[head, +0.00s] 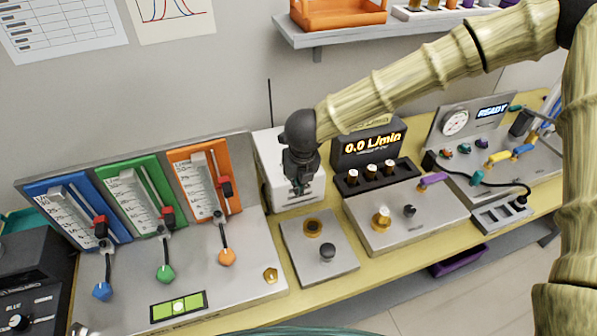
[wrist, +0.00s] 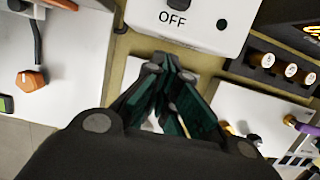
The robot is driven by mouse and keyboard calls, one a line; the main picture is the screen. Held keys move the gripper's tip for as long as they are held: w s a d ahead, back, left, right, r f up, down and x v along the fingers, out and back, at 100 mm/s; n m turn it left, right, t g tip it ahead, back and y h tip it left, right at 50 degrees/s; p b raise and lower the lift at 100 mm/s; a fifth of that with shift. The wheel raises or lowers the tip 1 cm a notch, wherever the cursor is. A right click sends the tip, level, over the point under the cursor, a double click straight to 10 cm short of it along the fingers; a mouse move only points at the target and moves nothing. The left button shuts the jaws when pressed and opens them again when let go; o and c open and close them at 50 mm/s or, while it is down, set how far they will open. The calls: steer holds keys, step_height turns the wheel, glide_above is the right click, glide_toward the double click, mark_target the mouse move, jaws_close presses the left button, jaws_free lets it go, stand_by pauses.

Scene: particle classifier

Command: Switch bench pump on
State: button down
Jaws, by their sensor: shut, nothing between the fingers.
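A white box (head: 268,165), which looks like the bench pump, stands against the wall at the back of the bench, partly hidden by my gripper. In the wrist view the box's front edge (wrist: 205,38) shows the word OFF, a small dark round spot (wrist: 222,24) and a dark part cut off at the top edge. My gripper (head: 299,190) is in front of the box in the head view, pointing down. In the wrist view my gripper (wrist: 166,62) has its green-padded fingers together and empty, just below the OFF label. I cannot tell whether it touches the box.
A grey plate with a black knob (head: 327,252) lies in front of the box. Blue, green and orange flow panels (head: 205,190) with levers stand left. A display (head: 368,146) reading 0.0 L/min stands right, beside a gauge unit reading READY (head: 493,111). A shelf (head: 340,30) hangs above.

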steer(key=shift+w+a+f+p, duration=0.25)
steer(key=shift+w+f+p, duration=0.2)
steer(key=shift+w, duration=0.3)
steer(key=shift+w+a+f+p, duration=0.25)
steer(key=shift+w+f+p, duration=0.2)
steer(key=shift+w, duration=0.25)
steer(key=shift+w+a+f+p, duration=0.25)
steer(key=shift+w+f+p, duration=0.15)
steer(key=shift+w, duration=0.35)
steer(key=shift+r, duration=0.1)
